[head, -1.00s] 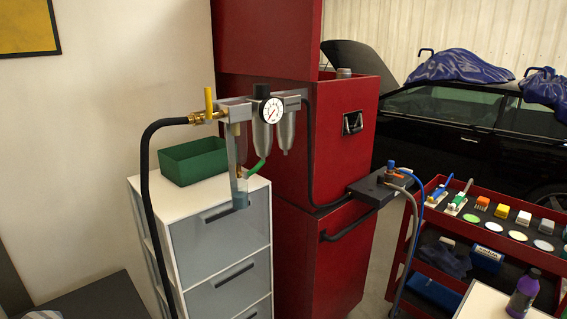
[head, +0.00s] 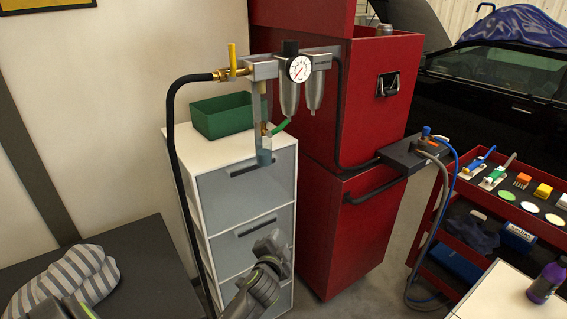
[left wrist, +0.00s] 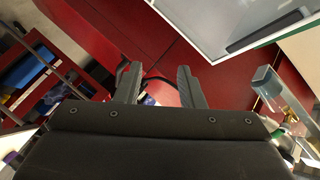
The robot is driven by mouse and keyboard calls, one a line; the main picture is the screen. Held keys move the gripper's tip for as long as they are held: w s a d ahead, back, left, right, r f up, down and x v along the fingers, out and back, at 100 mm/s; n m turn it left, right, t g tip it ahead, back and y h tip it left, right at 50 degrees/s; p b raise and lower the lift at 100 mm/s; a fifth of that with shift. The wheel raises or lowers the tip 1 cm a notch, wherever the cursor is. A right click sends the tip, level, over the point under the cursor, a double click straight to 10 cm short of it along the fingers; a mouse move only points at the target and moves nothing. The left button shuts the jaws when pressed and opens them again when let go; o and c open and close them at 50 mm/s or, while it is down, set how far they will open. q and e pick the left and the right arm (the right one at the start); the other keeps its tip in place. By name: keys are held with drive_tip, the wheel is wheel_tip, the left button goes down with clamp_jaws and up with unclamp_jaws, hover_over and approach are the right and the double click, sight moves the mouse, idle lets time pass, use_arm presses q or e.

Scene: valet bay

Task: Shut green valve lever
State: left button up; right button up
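The green valve lever (head: 282,125) slants up to the right from a small brass valve (head: 265,129) below the air filter unit. In the left wrist view the brass valve (left wrist: 293,112) is at the right, with a green part of the lever (left wrist: 276,133) beside it, partly cut off by my gripper body. My left gripper (head: 276,244) is below the valve, in front of the drawer cabinet, apart from the lever. Its two fingers (left wrist: 159,82) are spread with nothing held between them. My right gripper is not in view.
A yellow lever (head: 232,58) and black hose (head: 172,125) are at the unit's left. A gauge (head: 299,68) is above the green lever. A green bin (head: 222,115) stands on the white drawer cabinet (head: 182,148). A red cabinet (head: 352,120) is close behind.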

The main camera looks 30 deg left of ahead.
use_arm(q)
wheel_tip(320, 180, up, 15)
drive_tip(key=t+y, duration=0.2)
drive_tip(key=t, duration=0.1)
drive_tip(key=t+y+p, duration=0.1)
drive_tip(key=y, duration=0.1)
approach(283, 125)
drive_tip(key=p+x, duration=0.4)
drive_tip(key=x, duration=0.5)
drive_tip(key=shift+a+f+p, duration=0.1)
drive_tip(key=shift+f+p, duration=0.1)
drive_tip(key=shift+p, duration=0.1)
drive_tip(key=shift+x, duration=0.85)
clamp_jaws()
